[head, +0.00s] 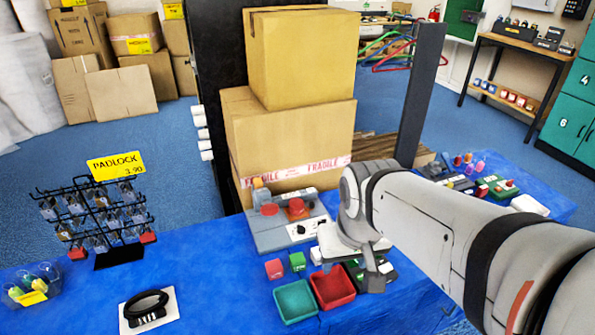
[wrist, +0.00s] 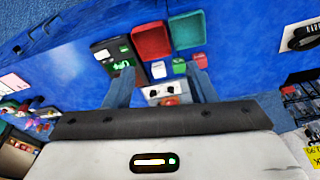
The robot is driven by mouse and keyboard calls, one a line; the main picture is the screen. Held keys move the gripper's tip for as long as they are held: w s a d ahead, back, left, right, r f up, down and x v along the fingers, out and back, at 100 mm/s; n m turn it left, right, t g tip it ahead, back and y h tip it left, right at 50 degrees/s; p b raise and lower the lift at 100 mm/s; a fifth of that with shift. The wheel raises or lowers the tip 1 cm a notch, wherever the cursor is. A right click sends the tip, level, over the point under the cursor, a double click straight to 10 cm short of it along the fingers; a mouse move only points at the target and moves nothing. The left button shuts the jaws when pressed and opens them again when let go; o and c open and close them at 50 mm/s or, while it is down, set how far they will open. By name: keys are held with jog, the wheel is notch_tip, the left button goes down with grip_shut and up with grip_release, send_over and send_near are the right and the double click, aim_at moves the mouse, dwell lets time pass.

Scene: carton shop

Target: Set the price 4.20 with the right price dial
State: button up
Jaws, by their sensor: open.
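A grey machine (head: 280,232) with red buttons stands on the blue table. Its white front panel (head: 304,228) carries small dark dials; in the wrist view the panel (wrist: 161,91) shows two dials between my fingers, the machine's rest hidden by my gripper. I cannot tell from any label which is the price dial. A dark box with a lit green display (wrist: 118,56) lies beside the red tray; its digits are too blurred to read.
A red tray (head: 334,287) and a teal tray (head: 294,301) lie in front of the machine, with red (head: 273,268) and green (head: 298,261) blocks close by. Stacked cartons (head: 290,135) stand behind. A padlock rack (head: 98,220) stands left; open table lies between.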

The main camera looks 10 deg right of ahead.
jog(key=w+d+f+n+g, duration=0.1)
jog(key=w, duration=0.9)
jog(key=w+d+f, duration=0.1)
jog(key=w+f, duration=0.1)
jog(key=w, duration=0.8)
jog(key=shift+n+g, duration=0.6)
jog(key=shift+g, duration=0.2)
jog(key=w+d+f, duration=0.1)
jog(key=w+f, duration=0.3)
jog(key=w, duration=0.1)
jog(key=w+d+f+p, duration=0.1)
jog(key=w+f, duration=0.4)
jog(key=w+d+f, duration=0.1)
jog(key=w+f, duration=0.3)
jog(key=w, duration=0.1)
jog(key=shift+f, duration=0.35)
notch_tip(320, 180, down, 8)
jog(key=shift+r+p, duration=0.1)
jog(key=shift+p, duration=0.4)
jog(key=c, duration=1)
